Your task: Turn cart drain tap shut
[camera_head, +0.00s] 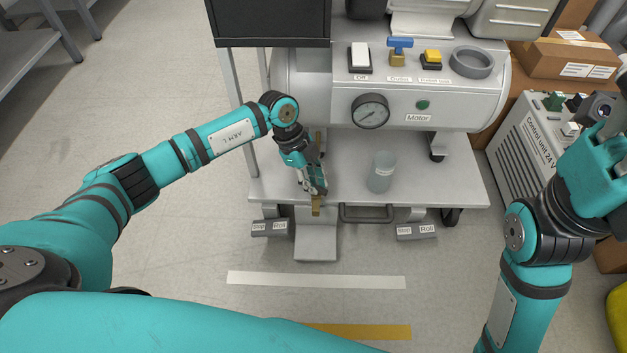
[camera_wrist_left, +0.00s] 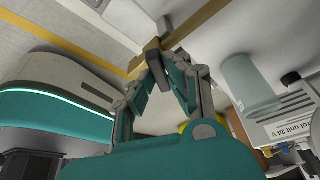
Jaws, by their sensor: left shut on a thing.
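The cart drain tap (camera_head: 316,207) shows as a brass-coloured piece below the compressor's tank, above the cart's lower shelf. My left gripper (camera_head: 315,188) is at it, seen from above, and covers its middle part. In the left wrist view the two fingers of my left gripper (camera_wrist_left: 153,58) are closed on a dark grey-brown piece of the tap (camera_wrist_left: 152,46). How far the tap is turned I cannot tell. My right arm stands at the right edge; its fingers do not show clearly.
A clear cup (camera_head: 382,172) stands on the cart shelf (camera_head: 440,185) to the right of my left gripper. The gauge (camera_head: 370,111) and the blue-handled valve (camera_head: 399,48) are above. Two grey pedals flank a grey plate below. A control unit (camera_head: 533,140) stands at right.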

